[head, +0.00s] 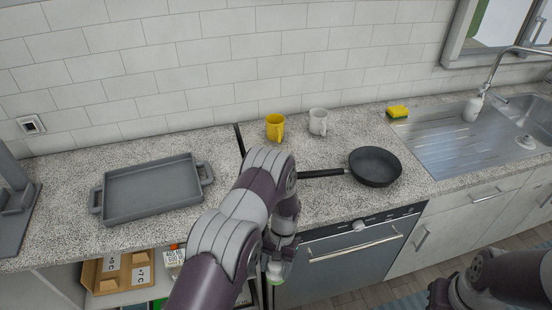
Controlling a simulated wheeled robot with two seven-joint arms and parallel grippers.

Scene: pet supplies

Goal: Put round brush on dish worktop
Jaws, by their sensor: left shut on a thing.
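My left gripper (277,259) hangs low in front of the counter, near the left edge of the dishwasher-like appliance. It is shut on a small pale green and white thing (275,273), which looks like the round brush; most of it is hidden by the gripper. The speckled grey worktop (335,206) above the appliance lies behind and above the gripper. My right arm shows in the bottom right corner; its gripper cannot be made out clearly.
On the worktop stand a dark frying pan (376,166), a yellow mug (275,127) and a white mug (318,121). A grey tray (152,190) lies on the left counter. A sponge (398,112) is near the sink (525,122). The worktop's front strip is clear.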

